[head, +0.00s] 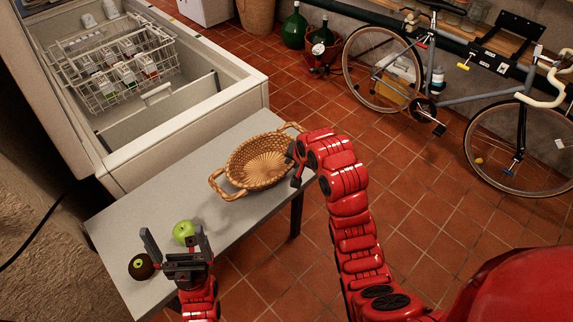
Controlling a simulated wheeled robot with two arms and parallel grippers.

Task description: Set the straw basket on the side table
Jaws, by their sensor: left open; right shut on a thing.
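The straw basket (262,166), woven and tan with two loop handles, is upright and empty over the far end of the grey side table (150,195). I cannot tell whether its base touches the tabletop. My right gripper (296,164) is at the basket's right side, shut on its rim; the fingertips are partly hidden by my red arm. My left gripper (174,238) is open and empty over the near end of the table, away from the basket.
A green apple (184,230) is just beyond my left gripper, and a dark round fruit (142,266) is left of it. An open chest freezer (185,115) with a wire rack borders the table. A bicycle (450,90) and green bottles (294,30) stand along the wall.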

